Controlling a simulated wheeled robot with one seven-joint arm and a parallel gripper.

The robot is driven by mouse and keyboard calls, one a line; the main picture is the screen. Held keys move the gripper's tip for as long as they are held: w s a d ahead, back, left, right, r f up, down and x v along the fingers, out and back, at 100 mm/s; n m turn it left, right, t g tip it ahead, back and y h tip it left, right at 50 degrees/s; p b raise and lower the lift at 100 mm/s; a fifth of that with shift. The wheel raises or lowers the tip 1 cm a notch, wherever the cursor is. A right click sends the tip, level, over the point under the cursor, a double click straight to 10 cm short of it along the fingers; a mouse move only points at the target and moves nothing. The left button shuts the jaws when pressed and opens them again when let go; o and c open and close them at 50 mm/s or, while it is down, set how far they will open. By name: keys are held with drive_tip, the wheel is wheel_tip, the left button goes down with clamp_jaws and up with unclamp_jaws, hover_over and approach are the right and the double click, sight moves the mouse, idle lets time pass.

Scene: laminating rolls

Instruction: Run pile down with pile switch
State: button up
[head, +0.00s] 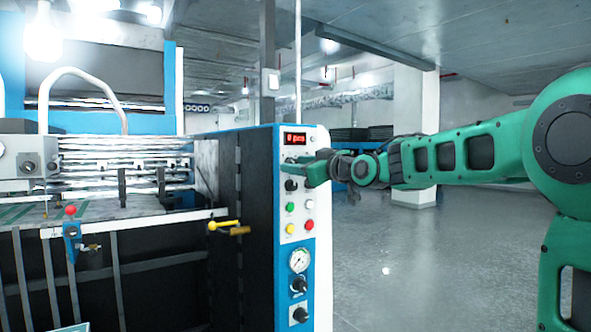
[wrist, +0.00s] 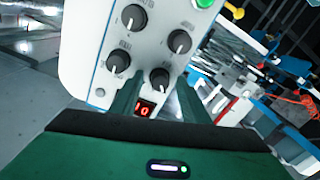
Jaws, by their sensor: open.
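The control panel (head: 317,250) is on the end of the machine cabinet. It carries several black rotary knobs, and one of them (head: 291,185) shows just below my gripper (head: 305,168) in the head view. In the wrist view my gripper (wrist: 158,84) is open, with its green fingers on either side of a black knob (wrist: 160,79). I cannot tell whether the fingers touch it. Other knobs (wrist: 118,62) are close by. The labels are too blurred to tell which knob is the pile switch. In the head view my gripper hides part of the upper panel.
A red digital display (head: 295,138) sits above the knobs. Below are green (head: 290,207), white (head: 310,204), yellow (head: 290,229) and red (head: 309,225) buttons and a gauge (head: 299,260). A yellow handle (head: 224,225) juts out left of the panel. The floor (head: 420,260) to the right is clear.

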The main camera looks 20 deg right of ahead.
drive_tip(key=c, duration=1.1)
drive_tip(key=shift+o, duration=0.2)
drive_tip(key=shift+m, duration=0.3)
drive_tip(key=shift+f+m, duration=0.1)
drive_tip(key=shift+m, duration=4.2)
drive_tip(key=o, duration=1.1)
drive_tip(key=shift+c, duration=0.2)
